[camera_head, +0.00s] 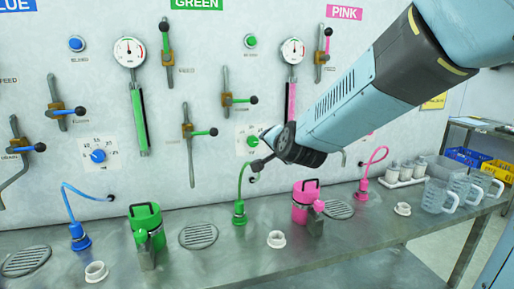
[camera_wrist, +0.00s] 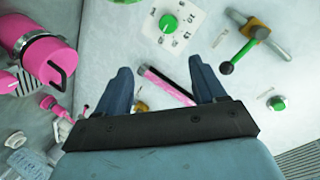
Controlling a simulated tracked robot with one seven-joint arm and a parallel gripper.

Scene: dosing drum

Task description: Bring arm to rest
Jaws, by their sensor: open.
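My arm (camera_head: 345,105) reaches in from the upper right across the panel. My gripper (camera_head: 262,150) is near the green dial, in front of the wall panel. In the wrist view my gripper (camera_wrist: 160,78) shows two blue-grey fingers spread apart, with no object held between them. A pink gauge tube (camera_wrist: 163,84) appears beyond the gap between the fingers. In the head view the arm hides part of the panel around the pink gauge's lower end.
A green canister (camera_head: 147,225) and a pink canister (camera_head: 306,203) stand on the steel bench (camera_head: 345,240). Hoses with blue (camera_head: 80,236), green (camera_head: 240,213) and pink (camera_head: 361,190) fittings rise nearby. Levers and gauges stick out from the panel. Clear jugs (camera_head: 437,195) stand at right.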

